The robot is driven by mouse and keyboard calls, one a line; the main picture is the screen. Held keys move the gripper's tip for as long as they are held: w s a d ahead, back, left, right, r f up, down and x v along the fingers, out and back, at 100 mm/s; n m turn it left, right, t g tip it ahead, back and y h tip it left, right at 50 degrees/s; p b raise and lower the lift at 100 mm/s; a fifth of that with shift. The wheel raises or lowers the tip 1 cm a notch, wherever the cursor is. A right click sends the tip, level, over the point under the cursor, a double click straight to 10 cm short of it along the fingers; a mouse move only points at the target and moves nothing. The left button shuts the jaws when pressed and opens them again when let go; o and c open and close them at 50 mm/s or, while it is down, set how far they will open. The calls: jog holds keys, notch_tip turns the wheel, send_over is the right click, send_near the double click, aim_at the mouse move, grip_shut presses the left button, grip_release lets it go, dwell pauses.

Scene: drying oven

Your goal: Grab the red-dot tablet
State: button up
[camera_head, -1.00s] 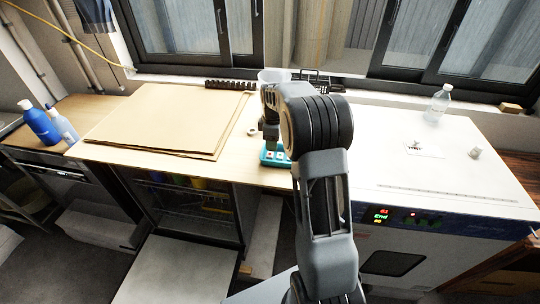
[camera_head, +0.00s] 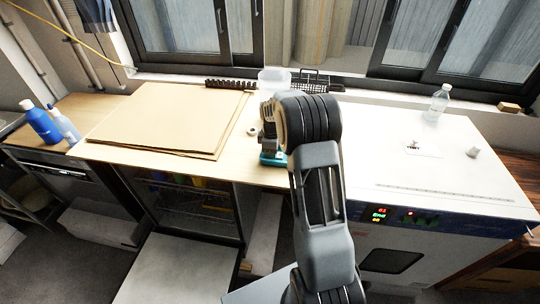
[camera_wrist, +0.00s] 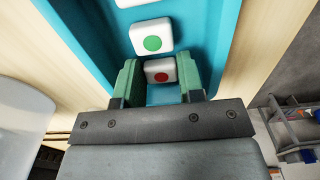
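The red-dot tablet (camera_wrist: 161,71) is a white rounded block with a red dot, seen in the wrist view on the teal tray (camera_wrist: 88,35). My gripper (camera_wrist: 160,78) has its two green fingers on either side of the tablet. The fingers are apart; a narrow gap seems to show beside the tablet. A green-dot tablet (camera_wrist: 152,37) lies just beyond it, and another white piece is cut off at the top edge. In the head view the teal tray (camera_head: 273,159) is mostly hidden behind my gripper and arm.
A clear container (camera_head: 273,79) and a black wire basket (camera_head: 311,81) stand behind my arm. Brown sheets (camera_head: 165,120) cover the bench to the left. The white oven (camera_head: 450,165) is on the right with a bottle (camera_head: 437,103) on top.

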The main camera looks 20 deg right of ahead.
jog(key=c, duration=0.4)
